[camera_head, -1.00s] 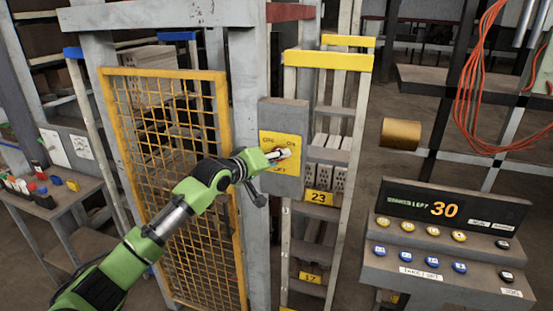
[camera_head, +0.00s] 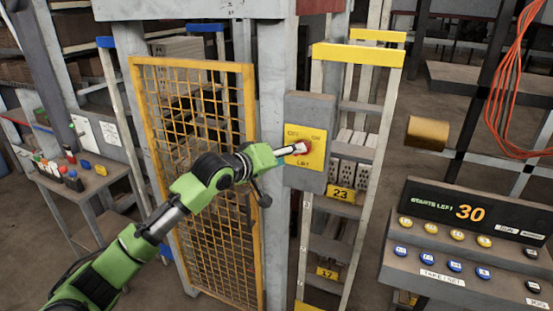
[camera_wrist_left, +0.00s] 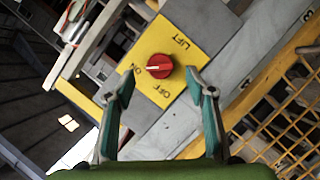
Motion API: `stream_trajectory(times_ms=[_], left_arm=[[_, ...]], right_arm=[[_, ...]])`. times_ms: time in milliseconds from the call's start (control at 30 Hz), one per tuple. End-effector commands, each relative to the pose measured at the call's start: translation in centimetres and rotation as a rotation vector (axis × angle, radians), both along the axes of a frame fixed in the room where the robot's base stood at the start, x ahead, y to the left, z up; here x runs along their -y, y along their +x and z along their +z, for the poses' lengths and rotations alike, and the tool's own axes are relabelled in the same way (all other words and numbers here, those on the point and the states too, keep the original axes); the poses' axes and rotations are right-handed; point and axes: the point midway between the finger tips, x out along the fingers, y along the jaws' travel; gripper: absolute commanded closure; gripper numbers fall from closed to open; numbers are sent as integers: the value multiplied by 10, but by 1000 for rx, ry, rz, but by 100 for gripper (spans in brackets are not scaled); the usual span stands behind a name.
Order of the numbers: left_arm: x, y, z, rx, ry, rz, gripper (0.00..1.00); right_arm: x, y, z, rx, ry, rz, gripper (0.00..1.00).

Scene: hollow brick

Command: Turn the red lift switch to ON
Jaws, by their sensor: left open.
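The red lift switch (camera_head: 303,147) is a round knob on a yellow plate (camera_head: 312,165) marked OFF, ON and LIFT, on a grey box. In the left wrist view the knob (camera_wrist_left: 159,66) is clear, with a white mark running from its middle to the left, toward the ON label. My left gripper (camera_wrist_left: 160,86) is open, its two fingers apart with the knob beyond and between their tips; it does not grip it. In the head view this gripper (camera_head: 290,149) is right at the plate, partly overlapping the knob. Contact cannot be told. My right gripper is out of view.
A yellow mesh gate (camera_head: 200,180) stands left of the switch box. A ladder-like rack with bricks (camera_head: 350,160) stands right behind it. A button console (camera_head: 465,250) reading 30 is at the lower right. Orange cables (camera_head: 510,80) hang at the right.

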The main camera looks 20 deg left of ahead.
Motion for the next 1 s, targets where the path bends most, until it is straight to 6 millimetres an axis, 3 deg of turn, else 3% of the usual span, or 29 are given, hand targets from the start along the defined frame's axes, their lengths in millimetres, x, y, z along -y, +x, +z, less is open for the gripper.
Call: stream_trajectory(times_ms=[100, 333, 867, 1000], left_arm=[[-7, -22, 5, -1, 2, -1, 50], [-15, -46, 12, -3, 1, 0, 50], [-16, -50, 14, -2, 0, 0, 50], [-21, -45, -6, -16, 8, 12, 50]], right_arm=[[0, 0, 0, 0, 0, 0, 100], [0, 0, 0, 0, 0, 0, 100], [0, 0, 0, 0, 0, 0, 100], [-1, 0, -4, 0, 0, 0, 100]])
